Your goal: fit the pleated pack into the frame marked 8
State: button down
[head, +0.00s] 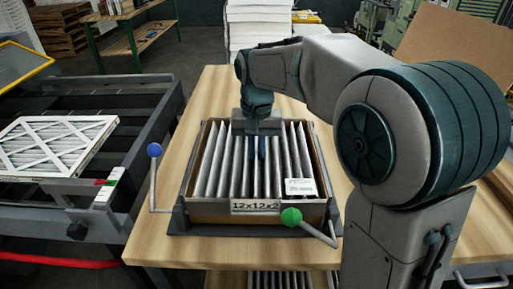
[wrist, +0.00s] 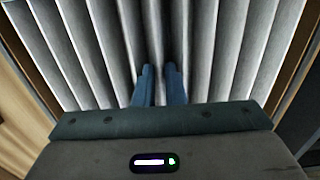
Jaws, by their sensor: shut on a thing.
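The pleated pack (head: 230,160), with white-grey upright pleats, sits inside the walls of a brown cardboard frame (head: 203,209). The frame's front label reads "12x12x2"; I see no 8 on it. My gripper (head: 258,158) reaches down into the middle of the pack, shut on a pleat. In the wrist view the two blue fingers (wrist: 160,85) stand close together among the pleats (wrist: 100,45). A small white card (head: 300,187) with unreadable print lies at the pack's right front. The fingertips and the pack's bottom edge are hidden, so I cannot tell how deep it sits.
The frame stands in a dark fixture (head: 180,222) on a wooden table (head: 150,253). A blue-knobbed lever (head: 154,150) stands at left, a green-knobbed lever (head: 291,216) in front. A finished filter (head: 55,145) lies on the dark conveyor at left. White stacked filters (head: 258,25) stand behind.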

jog(key=c, duration=1.8)
grip_release()
jog(key=shift+r+p, duration=2)
jog(key=shift+r, duration=0.3)
jog(key=o, duration=0.6)
jog(key=shift+c, duration=0.2)
